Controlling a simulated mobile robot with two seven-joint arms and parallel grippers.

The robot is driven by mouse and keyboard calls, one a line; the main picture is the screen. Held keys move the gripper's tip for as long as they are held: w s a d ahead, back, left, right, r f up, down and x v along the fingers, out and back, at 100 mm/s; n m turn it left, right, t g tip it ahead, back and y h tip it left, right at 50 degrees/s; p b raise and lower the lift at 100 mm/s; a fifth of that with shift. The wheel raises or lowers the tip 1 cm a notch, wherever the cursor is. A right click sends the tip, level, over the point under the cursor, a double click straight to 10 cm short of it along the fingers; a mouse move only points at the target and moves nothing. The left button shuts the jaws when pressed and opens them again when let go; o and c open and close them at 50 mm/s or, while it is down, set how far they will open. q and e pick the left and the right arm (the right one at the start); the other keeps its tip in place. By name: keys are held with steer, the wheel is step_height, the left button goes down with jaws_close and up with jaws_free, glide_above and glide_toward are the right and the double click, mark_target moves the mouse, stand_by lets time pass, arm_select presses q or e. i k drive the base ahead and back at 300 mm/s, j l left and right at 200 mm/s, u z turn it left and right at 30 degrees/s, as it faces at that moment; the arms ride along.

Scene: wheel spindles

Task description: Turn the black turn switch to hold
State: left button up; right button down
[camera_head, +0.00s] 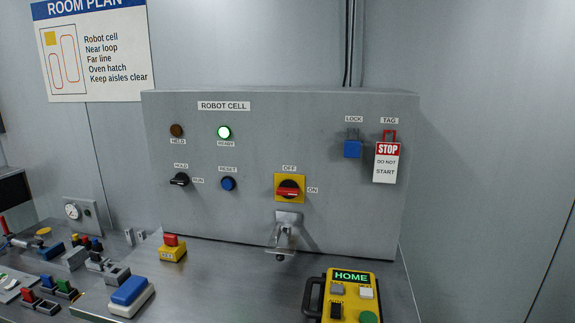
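The black turn switch (180,180) is on the left side of the grey robot cell panel (330,130). A HOLD label (181,166) is above it and a RUN label (198,180) is to its right. Its handle lies roughly level, on the RUN side, though it is small in view. The lamp marked HELD (176,131) above is dark. The lamp marked READY (224,132) is lit green. Neither of my grippers is in view, and nothing touches the switch.
A blue reset button (228,184) and a red-handled rotary switch (289,188) are right of the switch. A metal bracket (285,234) juts out below. A yellow box with a red button (172,247), a blue-topped block (130,291) and a yellow pendant (350,297) stand on the bench.

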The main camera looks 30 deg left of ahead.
mark_target(181, 178)
steer(key=k+u, duration=0.1)
steer(key=u, duration=1.45)
steer(key=i+u, duration=0.2)
steer(key=i, duration=0.05)
